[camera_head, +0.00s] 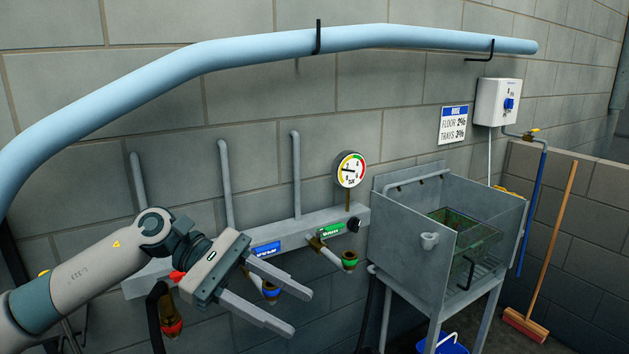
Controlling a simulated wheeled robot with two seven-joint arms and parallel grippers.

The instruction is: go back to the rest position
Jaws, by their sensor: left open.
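My left gripper (287,312) comes in from the left on its grey arm. Its two fingers are spread apart and nothing is between them. It is in front of the grey wall manifold, near the blue-ringed tap (270,291), which is partly behind its upper finger. I cannot tell whether it touches the tap. A red-ringed tap (172,328) is just left of the gripper and a green-ringed tap (349,262) is to its right. My right gripper is not in view.
A light blue pipe (250,52) runs along the wall above. A pressure gauge (350,169) stands over the manifold (352,218).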

